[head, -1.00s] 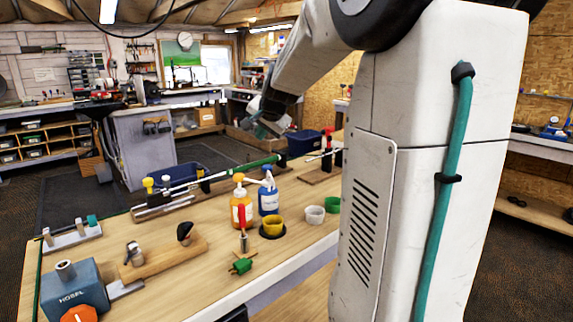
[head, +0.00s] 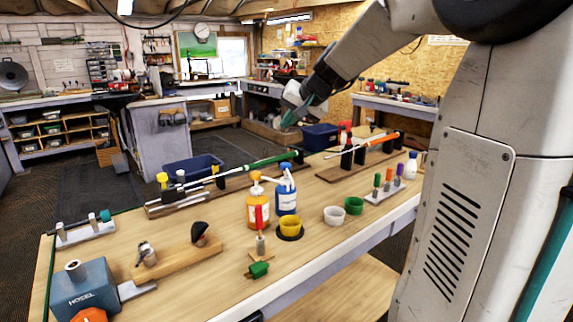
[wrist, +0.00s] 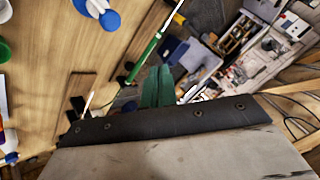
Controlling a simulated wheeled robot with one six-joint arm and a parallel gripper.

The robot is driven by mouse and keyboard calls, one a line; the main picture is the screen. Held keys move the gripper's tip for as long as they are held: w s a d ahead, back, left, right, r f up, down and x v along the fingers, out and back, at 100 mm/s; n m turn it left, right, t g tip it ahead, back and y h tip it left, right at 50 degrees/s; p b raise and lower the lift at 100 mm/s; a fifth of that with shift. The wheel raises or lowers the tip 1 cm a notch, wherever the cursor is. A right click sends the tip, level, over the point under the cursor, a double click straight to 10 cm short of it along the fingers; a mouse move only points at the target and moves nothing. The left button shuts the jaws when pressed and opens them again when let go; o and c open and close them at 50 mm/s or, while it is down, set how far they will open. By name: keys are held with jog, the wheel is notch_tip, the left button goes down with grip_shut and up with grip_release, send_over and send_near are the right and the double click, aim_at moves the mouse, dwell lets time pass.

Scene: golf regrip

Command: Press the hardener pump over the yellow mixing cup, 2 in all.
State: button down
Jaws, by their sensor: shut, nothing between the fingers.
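An orange bottle (head: 258,211) and a blue bottle (head: 286,201), each with a pump on top, stand side by side on the bench. I cannot read which one is the hardener. The yellow mixing cup (head: 290,226) sits upright on a black round pad (head: 290,236) just in front of the blue bottle. My gripper (head: 289,120) is beyond and above the bottles, well apart from them, its teal fingers shut and empty. In the wrist view the shut fingers (wrist: 158,85) point toward the bench edge, and a blue-and-white pump head (wrist: 100,12) shows at the top.
A white cup (head: 334,215) and a green cup (head: 354,205) stand right of the yellow cup.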

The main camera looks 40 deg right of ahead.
aim_at(284, 163)
jog(key=shift+f, duration=4.4)
jog(key=shift+f, duration=0.4)
jog(key=shift+f, duration=1)
jog(key=shift+r, duration=1.4)
jog(key=shift+r, duration=2.5)
